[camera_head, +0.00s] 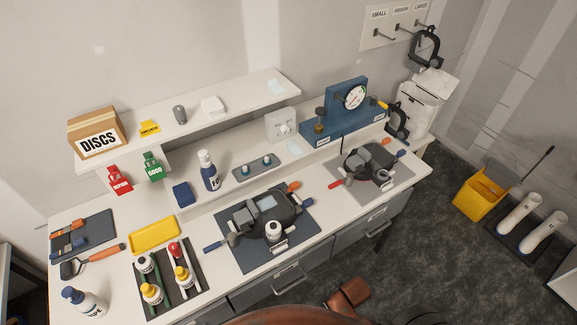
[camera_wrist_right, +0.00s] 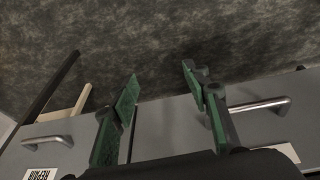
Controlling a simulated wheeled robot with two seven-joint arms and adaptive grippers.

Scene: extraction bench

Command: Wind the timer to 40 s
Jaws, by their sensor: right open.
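The timer appears to be the small white box (camera_head: 281,125) with a round knob on its front, standing at the back of the bench, right of centre, in the head view. Its markings are too small to read. My right gripper (camera_wrist_right: 160,86) shows in the right wrist view with its two green-padded fingers apart and nothing between them. It is in front of the drawer fronts, above the dark floor, away from the timer. Neither gripper shows in the head view; my left gripper is not seen.
A shelf (camera_head: 190,117) runs behind the bench, left of the timer. A grey tray (camera_head: 256,168) with two small knobbed items lies in front of the timer. A blue gauge stand (camera_head: 344,122) is to its right. Drawer handles (camera_wrist_right: 262,106) stick out near my right gripper.

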